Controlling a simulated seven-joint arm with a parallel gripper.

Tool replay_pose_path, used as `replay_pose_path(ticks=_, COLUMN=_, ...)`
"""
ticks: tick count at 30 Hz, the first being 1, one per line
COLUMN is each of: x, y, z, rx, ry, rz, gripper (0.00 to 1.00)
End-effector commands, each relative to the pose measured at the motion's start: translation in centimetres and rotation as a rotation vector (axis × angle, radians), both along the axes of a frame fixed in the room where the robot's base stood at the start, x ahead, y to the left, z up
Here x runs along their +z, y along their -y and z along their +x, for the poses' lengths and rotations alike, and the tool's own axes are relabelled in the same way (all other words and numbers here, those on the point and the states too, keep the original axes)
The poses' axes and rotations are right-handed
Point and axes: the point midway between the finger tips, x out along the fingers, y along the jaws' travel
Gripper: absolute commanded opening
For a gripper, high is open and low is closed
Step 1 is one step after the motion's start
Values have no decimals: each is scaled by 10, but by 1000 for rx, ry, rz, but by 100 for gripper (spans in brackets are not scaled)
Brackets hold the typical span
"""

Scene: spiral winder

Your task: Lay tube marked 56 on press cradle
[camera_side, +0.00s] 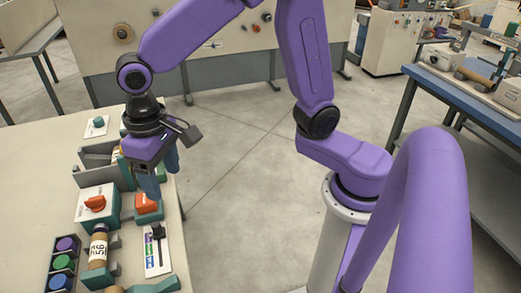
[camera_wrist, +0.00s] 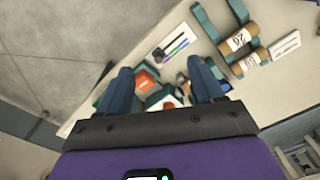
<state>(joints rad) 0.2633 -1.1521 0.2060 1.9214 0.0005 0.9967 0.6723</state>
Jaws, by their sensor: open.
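A brown tube with a white label (camera_side: 98,247) lies on a teal holder on the bench in the side view; its sideways label looks like 56. Two labelled tubes show at the upper right of the wrist view, one nearer (camera_wrist: 244,66) and one farther (camera_wrist: 238,40); their numbers are too small to read surely. My gripper (camera_side: 160,182) is open, pointing down over the bench, behind the labelled tube. In the wrist view my gripper (camera_wrist: 164,84) has nothing held between its fingers. An orange-and-teal block (camera_side: 148,205) stands just below it. I cannot tell which part is the press cradle.
A white box with a red knob (camera_side: 96,205) stands left of the orange block. A slider panel (camera_side: 157,250) lies in front. A dark rack of coloured caps (camera_side: 63,265) is at the left front, a grey bin (camera_side: 95,162) behind. Open floor lies right of the bench.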

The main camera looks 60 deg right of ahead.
Motion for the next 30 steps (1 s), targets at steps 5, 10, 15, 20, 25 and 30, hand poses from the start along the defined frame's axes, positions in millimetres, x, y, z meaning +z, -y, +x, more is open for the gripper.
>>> replay_pose_path(ticks=5, x=6, y=51, z=-54, rx=264, ry=7, rz=3, gripper=66)
replay_pose_path(ticks=10, x=4, y=100, z=-105, rx=515, ry=12, rz=4, gripper=66)
replay_pose_path(ticks=15, x=-3, y=142, z=-146, rx=728, ry=19, rz=4, gripper=66)
replay_pose_path(ticks=20, x=-9, y=164, z=-169, rx=848, ry=19, rz=3, gripper=66)
replay_pose_path(ticks=25, x=-11, y=170, z=-175, rx=885, ry=21, rz=3, gripper=66)
replay_pose_path(ticks=30, x=-11, y=169, z=-175, rx=884, ry=20, rz=2, gripper=66)
